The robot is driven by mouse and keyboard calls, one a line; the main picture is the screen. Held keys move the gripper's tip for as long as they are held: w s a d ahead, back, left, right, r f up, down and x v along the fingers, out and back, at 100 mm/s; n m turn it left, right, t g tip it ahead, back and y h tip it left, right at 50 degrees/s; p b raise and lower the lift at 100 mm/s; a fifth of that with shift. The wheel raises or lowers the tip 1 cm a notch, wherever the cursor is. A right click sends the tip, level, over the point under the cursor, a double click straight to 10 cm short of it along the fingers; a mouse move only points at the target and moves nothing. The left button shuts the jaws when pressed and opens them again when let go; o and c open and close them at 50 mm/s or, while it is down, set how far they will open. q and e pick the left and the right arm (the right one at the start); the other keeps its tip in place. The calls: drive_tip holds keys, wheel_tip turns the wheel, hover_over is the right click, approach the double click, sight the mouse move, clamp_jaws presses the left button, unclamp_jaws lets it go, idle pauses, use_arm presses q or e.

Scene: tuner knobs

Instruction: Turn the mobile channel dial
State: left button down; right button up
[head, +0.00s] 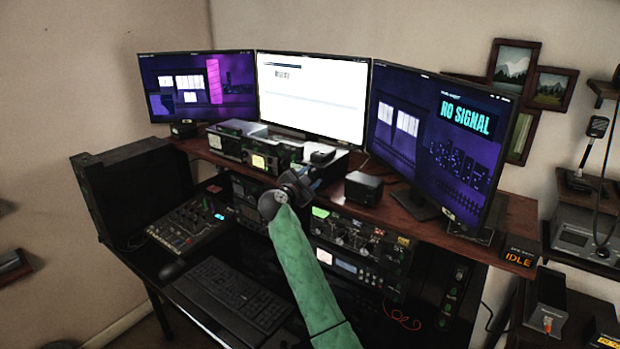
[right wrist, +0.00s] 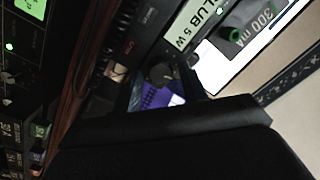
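My right arm in a green sleeve reaches up from the bottom of the head view. My right gripper (head: 308,176) is small and dark there, at the shelf's front edge, by the small radio units (head: 264,159). In the right wrist view a dark round knob (right wrist: 162,74) sits on a black unit, close above the large black shape that fills the lower part. I cannot tell whether this knob is the mobile channel dial, or whether the gripper touches it. The fingertips cannot be made out. My left gripper is not in view.
A black box (head: 364,188) sits right of my gripper. Rack equipment (head: 362,237) lies below the shelf, with a mixer (head: 186,226) and keyboard (head: 232,294) in front. A "CLUB 5 W" label (right wrist: 197,24) shows in the wrist view.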

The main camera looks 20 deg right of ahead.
drive_tip(key=c, duration=0.7)
drive_tip(key=shift+o, duration=0.2)
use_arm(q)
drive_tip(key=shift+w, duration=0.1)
use_arm(e)
drive_tip(key=shift+m, duration=0.3)
drive_tip(key=shift+f+m+b, duration=0.1)
drive_tip(key=shift+m+b, duration=0.35)
drive_tip(key=shift+m, duration=0.45)
drive_tip(key=shift+m+b, duration=0.7)
drive_tip(key=shift+m, duration=0.3)
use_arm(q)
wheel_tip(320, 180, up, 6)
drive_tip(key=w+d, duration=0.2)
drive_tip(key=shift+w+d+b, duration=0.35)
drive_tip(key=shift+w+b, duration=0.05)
use_arm(e)
drive_tip(key=shift+m, duration=0.9)
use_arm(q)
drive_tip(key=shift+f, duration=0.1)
